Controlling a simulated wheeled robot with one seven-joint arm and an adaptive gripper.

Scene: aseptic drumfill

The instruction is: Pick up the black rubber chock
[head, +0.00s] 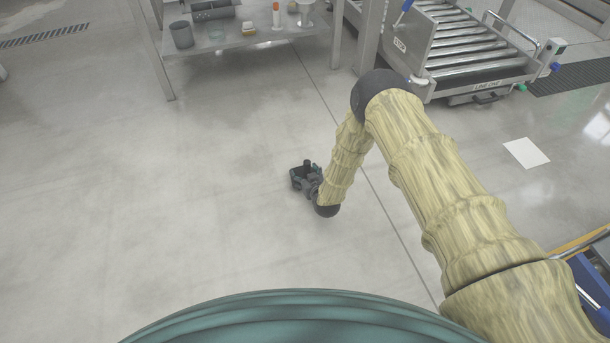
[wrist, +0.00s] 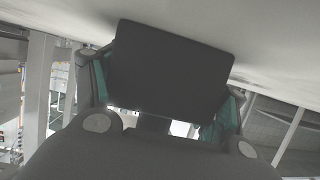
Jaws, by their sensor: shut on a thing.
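The black rubber chock (wrist: 170,70) fills the middle of the wrist view as a dark, flat-faced block. My gripper (wrist: 165,95) has a finger on each side of it, with teal pads against its left and right edges, and is shut on it. In the head view my gripper (head: 304,177) is small, out over the grey floor at the end of my arm. The chock there is a dark shape among the fingers, hard to tell apart from them. I cannot tell whether it touches the floor.
A steel table (head: 250,40) with a grey cup (head: 181,34) and other items stands at the back. A roller conveyor (head: 470,50) is at the upper right. A white sheet (head: 526,153) lies on the floor at right. The floor left of my gripper is clear.

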